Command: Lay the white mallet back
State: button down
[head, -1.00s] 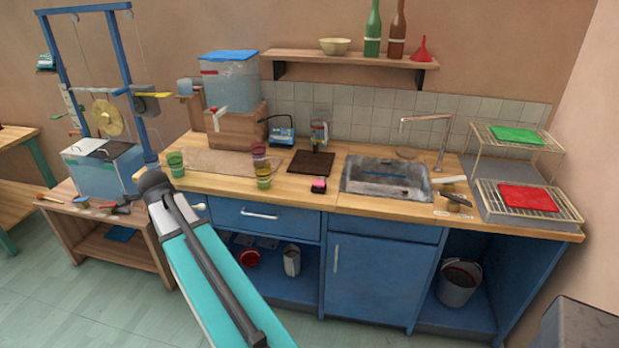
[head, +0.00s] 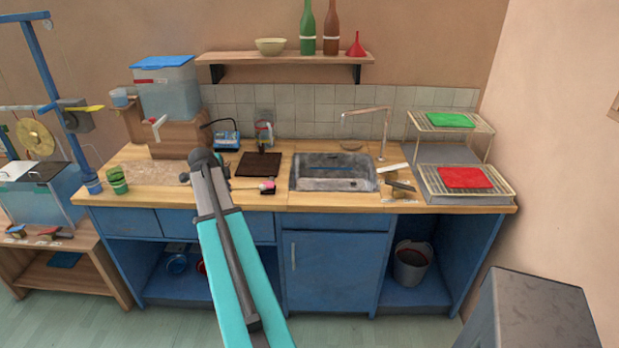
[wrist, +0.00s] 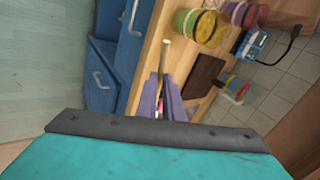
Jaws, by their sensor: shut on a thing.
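My gripper (wrist: 162,100) is shut on a thin, pale stick-like thing in the wrist view, which I take to be the white mallet (wrist: 164,58). The mallet's pale end points away between the two purple fingers, over the wooden counter (wrist: 143,75). Its other end is hidden by the fingers and my wrist. In the head view my arm hides most of the gripper. I cannot tell whether the mallet touches the counter.
A dark board (head: 259,165) and the sink (head: 333,173) are on the counter. Yellow and purple cups (wrist: 205,28) show in the wrist view. A low bench (head: 70,262) with small tools stands at the left.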

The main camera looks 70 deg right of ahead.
jog(key=s+d+f+m+g, duration=0.1)
jog(key=s+d+g, duration=0.1)
jog(key=s+d, duration=0.7)
jog(key=s+d+m+g+p, duration=0.1)
jog(key=s+d+m+g, duration=0.1)
jog(key=s+d, duration=0.7)
jog(key=s, duration=0.6)
jog(key=shift+d+f, duration=0.2)
jog(key=shift+f, duration=0.2)
jog(key=shift+s, duration=0.15)
jog(key=shift+f+b, duration=2.95)
jog(key=shift+f, duration=0.2)
jog(key=shift+a+f+b, duration=0.1)
jog(key=shift+f+b, duration=0.2)
jog(key=shift+b, duration=0.2)
jog(key=c, duration=1.8)
grip_release()
jog(key=shift+f, duration=0.1)
